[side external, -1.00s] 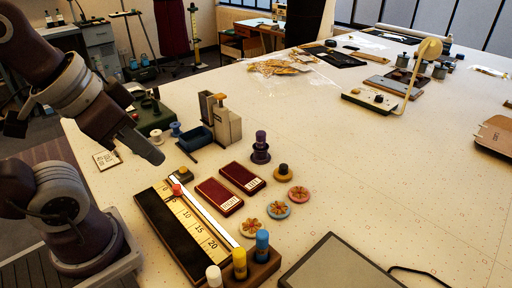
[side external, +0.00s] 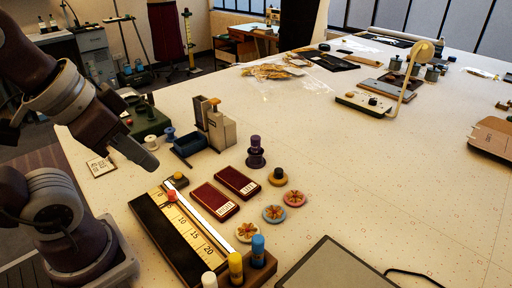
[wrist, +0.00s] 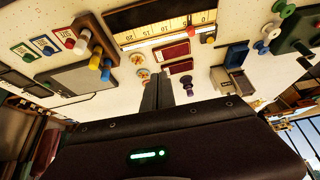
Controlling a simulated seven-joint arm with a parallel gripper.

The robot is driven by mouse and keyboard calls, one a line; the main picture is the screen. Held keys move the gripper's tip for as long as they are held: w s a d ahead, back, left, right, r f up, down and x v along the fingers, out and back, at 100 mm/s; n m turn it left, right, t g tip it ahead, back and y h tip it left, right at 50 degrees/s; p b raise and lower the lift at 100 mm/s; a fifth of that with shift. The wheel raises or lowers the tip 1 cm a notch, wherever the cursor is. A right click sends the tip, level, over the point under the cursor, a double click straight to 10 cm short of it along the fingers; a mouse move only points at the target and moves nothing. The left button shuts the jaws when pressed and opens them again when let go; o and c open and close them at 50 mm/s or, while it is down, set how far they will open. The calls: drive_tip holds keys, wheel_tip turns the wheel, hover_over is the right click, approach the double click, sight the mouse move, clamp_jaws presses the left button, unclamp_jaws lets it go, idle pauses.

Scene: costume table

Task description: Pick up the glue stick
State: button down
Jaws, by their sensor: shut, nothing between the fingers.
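A wooden holder (side external: 262,268) at the bottom of the side view carries upright sticks: a white-capped one (side external: 209,280), a yellow one (side external: 236,266) and a blue one (side external: 258,247). One of these may be the glue stick; I cannot tell which. The holder (wrist: 100,34) is at the upper left in the wrist view, with yellow (wrist: 96,62) and blue (wrist: 106,74) sticks and red and white tips. My gripper (side external: 150,166) is shut and empty, above the table's left part, well away from the holder. Its closed fingers also show in the wrist view (wrist: 157,85).
A long ruler box (side external: 181,229) lies beside the holder. Two dark red boxes (side external: 213,201), round flower discs (side external: 275,214) and a purple spool (side external: 255,152) are near. A blue tray (side external: 188,143) and grey block (side external: 220,128) stand behind. A dark tablet (side external: 335,270) lies front right.

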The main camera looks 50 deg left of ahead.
drive_tip(key=c, duration=1.1)
unclamp_jaws()
drive_tip(key=w+a+r+n+g, duration=0.2)
drive_tip(key=w+r+n, duration=0.2)
drive_tip(key=w+n, duration=0.5)
drive_tip(key=n+g, duration=0.4)
drive_tip(key=n, duration=0.7)
hover_over(256, 137)
drive_tip(key=f, duration=1.2)
drive_tip(key=shift+w+a+f, duration=0.2)
drive_tip(key=shift+a+f, duration=0.1)
drive_tip(key=shift+a, duration=0.1)
drive_tip(key=f, duration=0.7)
drive_tip(key=shift+s+d+f, duration=0.1)
drive_tip(key=shift+s+d, duration=0.1)
drive_tip(key=shift+d, duration=0.1)
